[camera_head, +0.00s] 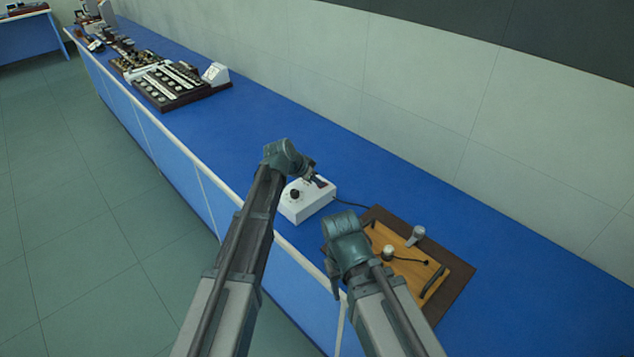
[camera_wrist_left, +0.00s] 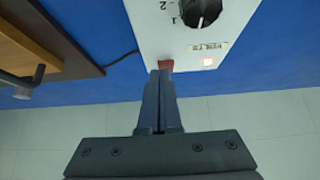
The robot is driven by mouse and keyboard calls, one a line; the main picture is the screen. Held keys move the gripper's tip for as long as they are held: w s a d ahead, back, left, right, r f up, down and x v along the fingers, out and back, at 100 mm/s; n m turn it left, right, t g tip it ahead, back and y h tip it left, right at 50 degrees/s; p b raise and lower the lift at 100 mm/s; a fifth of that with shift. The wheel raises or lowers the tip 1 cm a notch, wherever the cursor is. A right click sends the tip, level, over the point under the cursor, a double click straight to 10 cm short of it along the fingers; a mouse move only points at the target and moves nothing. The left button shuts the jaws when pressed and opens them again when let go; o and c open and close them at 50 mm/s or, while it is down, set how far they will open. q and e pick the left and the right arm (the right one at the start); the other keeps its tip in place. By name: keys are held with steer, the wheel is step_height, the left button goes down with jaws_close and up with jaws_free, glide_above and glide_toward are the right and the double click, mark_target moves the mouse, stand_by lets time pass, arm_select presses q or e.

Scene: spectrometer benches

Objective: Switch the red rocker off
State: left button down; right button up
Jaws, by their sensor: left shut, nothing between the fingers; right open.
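The white box (camera_head: 305,207) stands on the blue bench, with a black knob (camera_head: 295,194) on its top. In the left wrist view the red rocker (camera_wrist_left: 166,66) sits near the box's edge, beside a "VOLTS" label. A small pinkish-white lamp (camera_wrist_left: 208,61) on the box looks lit. My left gripper (camera_head: 320,183) is shut and empty, its tips (camera_wrist_left: 161,74) right at the rocker and partly covering it. I cannot tell whether they touch it or which way it is tipped. My right gripper (camera_head: 333,287) is open and empty near the bench's front edge.
A wooden board (camera_head: 407,270) on a dark base, with handles and a metal post, lies right of the box. A dark cable (camera_head: 350,202) runs from the box. Several instruments (camera_head: 175,85) stand farther back. The bench between them and the box is clear.

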arm_select(q)
steer(key=shift+f, duration=0.25)
steer(key=b, duration=0.1)
steer(key=f+b, duration=0.1)
steer(key=b, duration=0.1)
steer(key=shift+s+a+f+t+h, duration=0.25)
steer(key=shift+s+f+t+h, duration=0.05)
steer(key=shift+t+h, duration=0.1)
steer(key=shift+w+d+r+p, duration=0.1)
steer(key=shift+r+p, duration=0.3)
steer(key=shift+r, duration=0.1)
steer(key=shift+r+p, duration=0.7)
steer(key=shift+p, duration=0.1)
